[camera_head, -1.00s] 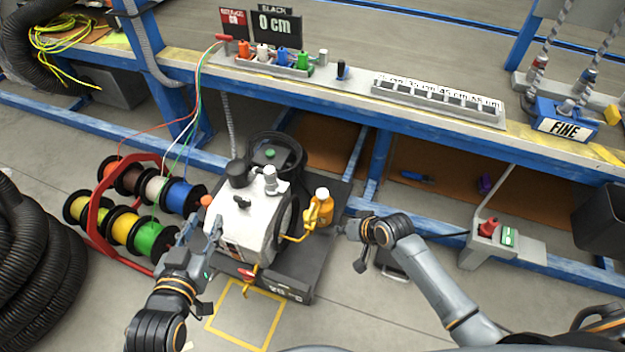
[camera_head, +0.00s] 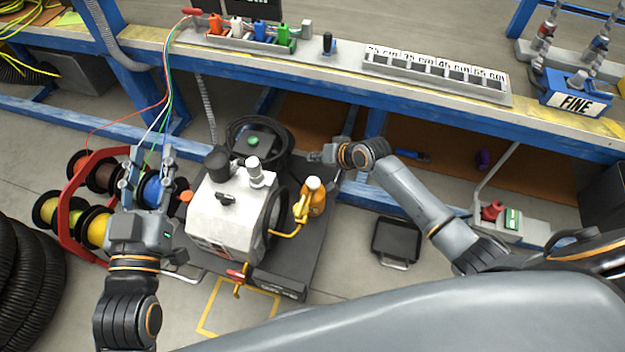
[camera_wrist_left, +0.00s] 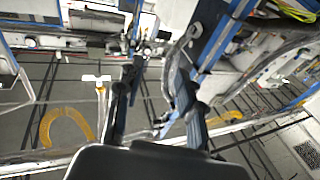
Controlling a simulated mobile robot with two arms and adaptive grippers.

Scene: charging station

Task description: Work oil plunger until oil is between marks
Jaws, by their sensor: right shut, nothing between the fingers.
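The white machine (camera_head: 228,222) stands on a dark cart in the middle of the head view. On top are a black cylindrical cap (camera_head: 216,163) and a grey knobbed part (camera_head: 257,174); I cannot tell which is the oil plunger. An orange bottle (camera_head: 316,196) with a white cap sits at its right side, beside a yellow pipe. No oil level or marks can be made out. My left gripper (camera_head: 150,154) is open and empty, left of the machine, in front of the wire spools. My right gripper (camera_head: 317,156) is shut and empty, just beyond the bottle.
Wire spools on a red frame (camera_head: 68,213) stand at left, with thin wires running up to the workbench (camera_head: 340,86). A black hose coil (camera_head: 28,270) lies at lower left. A dark case (camera_head: 396,240) and a red-button box (camera_head: 498,216) are at right.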

